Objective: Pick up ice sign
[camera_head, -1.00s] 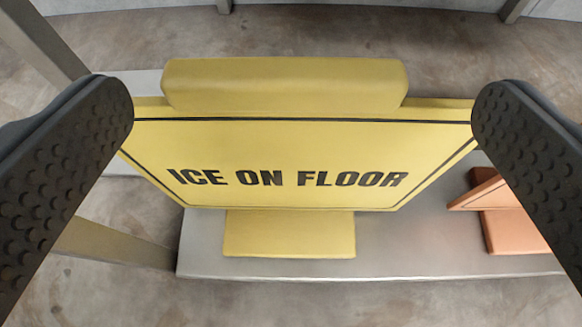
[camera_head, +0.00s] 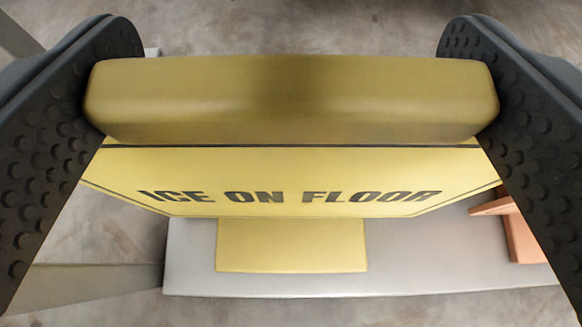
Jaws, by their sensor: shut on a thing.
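The yellow ice sign (camera_head: 290,180) reads "ICE ON FLOOR" in black letters. It stands upright on a flat yellow foot (camera_head: 290,246) and has a thick rounded yellow bar along its top (camera_head: 290,100). My gripper (camera_head: 290,85) has its two black studded fingers at the left and right ends of the top bar, shut on it. The foot appears to rest on a grey shelf. The back of the sign is hidden.
The grey shelf (camera_head: 420,272) lies under the sign. An orange thing (camera_head: 522,235) stands on it at the right, partly hidden by my right finger. Brown concrete floor (camera_head: 300,30) shows behind and in front of the shelf.

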